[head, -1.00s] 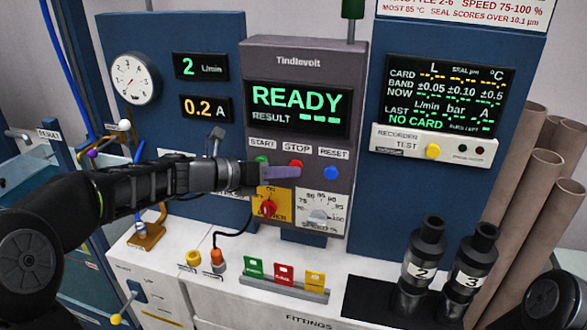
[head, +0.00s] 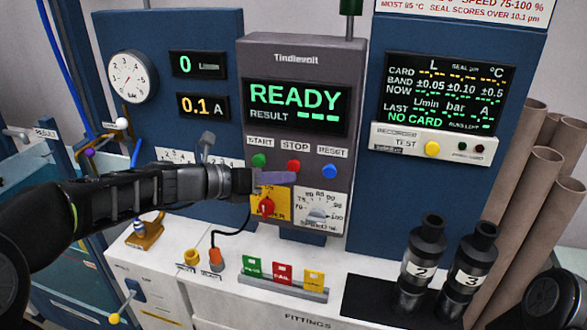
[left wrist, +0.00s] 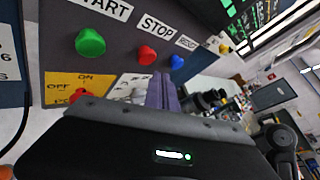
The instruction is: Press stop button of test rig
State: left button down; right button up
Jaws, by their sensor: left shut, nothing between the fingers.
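The red STOP button (head: 293,165) is on the grey Tindlevolt panel (head: 300,56), between the green START button (head: 258,160) and the blue RESET button (head: 330,171). My left gripper (head: 278,178) is shut and empty, its purple fingers just below the STOP button in the head view. In the left wrist view the STOP button (left wrist: 147,55) shows clear above the fingertips (left wrist: 163,78). Whether the fingers touch the panel cannot be told. The screen (head: 295,107) reads READY. My right gripper is not in view.
A red knob (head: 266,205) on a yellow plate and a speed dial (head: 319,214) lie just below the fingers. Green, red and yellow tags (head: 283,273) stand on the white bench. Black cylinders (head: 422,262) and brown tubes (head: 553,180) are at the right.

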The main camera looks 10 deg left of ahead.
pick_arm(q)
jog(key=s, duration=0.2)
jog(key=shift+s+a+f, duration=0.1)
jog(key=shift+s, duration=0.2)
jog(key=shift+a, duration=0.1)
dwell(0.4)
